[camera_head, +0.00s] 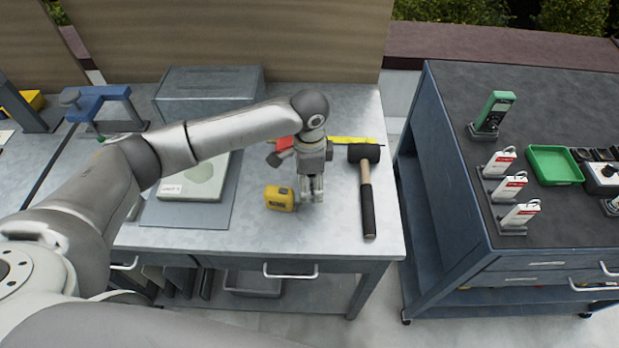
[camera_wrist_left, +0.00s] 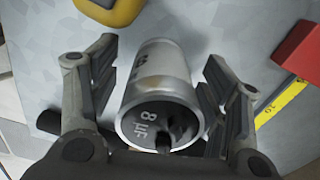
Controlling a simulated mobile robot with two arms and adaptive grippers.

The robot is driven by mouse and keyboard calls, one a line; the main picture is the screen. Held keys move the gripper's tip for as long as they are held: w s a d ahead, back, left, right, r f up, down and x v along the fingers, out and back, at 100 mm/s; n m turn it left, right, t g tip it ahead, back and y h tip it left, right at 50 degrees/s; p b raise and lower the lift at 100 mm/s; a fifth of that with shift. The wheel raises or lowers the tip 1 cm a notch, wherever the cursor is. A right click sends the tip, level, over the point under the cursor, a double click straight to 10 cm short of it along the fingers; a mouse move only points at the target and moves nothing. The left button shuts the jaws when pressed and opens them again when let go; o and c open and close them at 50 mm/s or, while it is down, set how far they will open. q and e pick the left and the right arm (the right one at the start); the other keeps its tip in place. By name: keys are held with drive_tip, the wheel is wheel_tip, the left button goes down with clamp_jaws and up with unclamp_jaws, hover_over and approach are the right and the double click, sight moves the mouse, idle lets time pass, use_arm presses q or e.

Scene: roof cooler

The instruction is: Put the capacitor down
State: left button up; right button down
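The capacitor (camera_wrist_left: 160,95) is a silver cylinder marked "8 µF" on its near end, with a dark terminal there. In the left wrist view it is between the two fingers of my left gripper (camera_wrist_left: 165,95), with a narrow gap showing on each side, so the fingers look open around it. It appears to stand on the grey worktop (camera_wrist_left: 250,35). In the head view my left gripper (camera_head: 312,190) points down at the worktop (camera_head: 335,235), and its fingers mostly hide the capacitor. My right gripper is in neither view.
A yellow tape measure (camera_head: 280,198) lies close left of the gripper, and a black-headed mallet (camera_head: 367,190) lies to the right. A red object (camera_head: 284,144) and a yellow strip (camera_head: 350,140) are behind. A dark cart (camera_head: 550,220) stands at the right. The front worktop is clear.

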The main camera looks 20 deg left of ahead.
use_arm(q)
drive_tip(key=c, duration=1.3)
drive_tip(key=shift+c, duration=0.2)
drive_tip(key=shift+r, duration=0.15)
